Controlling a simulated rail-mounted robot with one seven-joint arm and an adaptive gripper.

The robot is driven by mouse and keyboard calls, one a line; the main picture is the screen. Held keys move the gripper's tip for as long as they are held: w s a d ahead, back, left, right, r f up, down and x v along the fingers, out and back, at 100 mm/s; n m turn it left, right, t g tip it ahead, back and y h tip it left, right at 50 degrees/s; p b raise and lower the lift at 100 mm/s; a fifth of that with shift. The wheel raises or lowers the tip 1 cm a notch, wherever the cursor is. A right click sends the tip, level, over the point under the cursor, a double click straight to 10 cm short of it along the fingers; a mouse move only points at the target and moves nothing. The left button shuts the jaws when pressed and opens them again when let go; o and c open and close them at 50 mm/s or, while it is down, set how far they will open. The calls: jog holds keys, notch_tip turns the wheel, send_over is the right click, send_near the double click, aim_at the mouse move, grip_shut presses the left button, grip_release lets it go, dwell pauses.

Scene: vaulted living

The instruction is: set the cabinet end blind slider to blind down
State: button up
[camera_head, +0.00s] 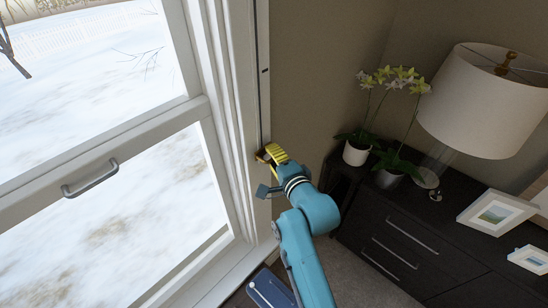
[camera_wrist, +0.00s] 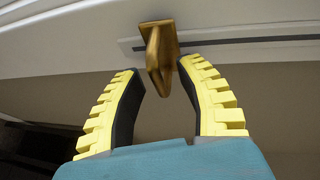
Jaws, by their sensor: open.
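The blind slider is a brass-coloured knob (camera_wrist: 157,55) on a pale strip with a dark slot (camera_wrist: 220,43). In the head view, the strip (camera_head: 263,70) runs up the wall beside the window frame, and a small brown part of the knob (camera_head: 262,156) shows at its lower end. My gripper (camera_wrist: 160,68) is open, with yellow-ridged fingers on both sides of the knob's tip. Gaps show between the knob and each finger in the wrist view. In the head view, my gripper (camera_head: 270,154) is at the strip's lower end and partly covers the knob.
The window (camera_head: 120,130) with a metal handle (camera_head: 90,178) stands at left. A dark cabinet (camera_head: 395,235) at right holds a white lamp (camera_head: 480,100), potted orchids (camera_head: 357,152) and picture frames (camera_head: 495,212). The wall along the strip above my gripper looks clear.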

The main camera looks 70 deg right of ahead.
grip_shut()
